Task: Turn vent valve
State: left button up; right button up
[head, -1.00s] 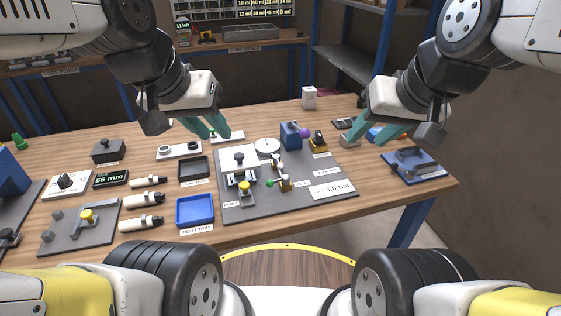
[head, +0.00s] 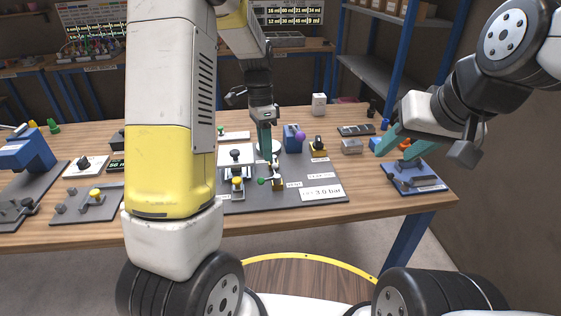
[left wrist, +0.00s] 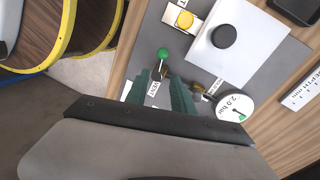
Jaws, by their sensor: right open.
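The vent valve has a green ball knob (head: 261,181) on a short lever and a brass-coloured body, on the grey panel (head: 240,205). In the left wrist view the green knob (left wrist: 163,54) lies just beyond my fingertips, with a VENT label beside it. My left gripper (head: 265,155) points down over the panel. In the left wrist view its two teal fingers (left wrist: 158,78) are apart, with the valve's lever seen in line with the gap; contact cannot be told. My right gripper (head: 386,162) is open and empty above the table's right side.
A white round gauge (left wrist: 234,106) and another small valve (left wrist: 197,89) are close to my left fingers. A yellow knob (left wrist: 184,19) and a black knob on a white plate (left wrist: 224,36) stand nearby. A blue fixture (head: 414,180) sits at the table's right.

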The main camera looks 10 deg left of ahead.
pick_arm(q)
jog(key=f, duration=0.2)
jog(key=s+f, duration=0.1)
jog(key=f, duration=0.4)
jog(key=shift+s+d+f, duration=0.2)
jog(key=shift+d+f, duration=0.15)
jog(key=shift+f, duration=0.05)
grip_shut()
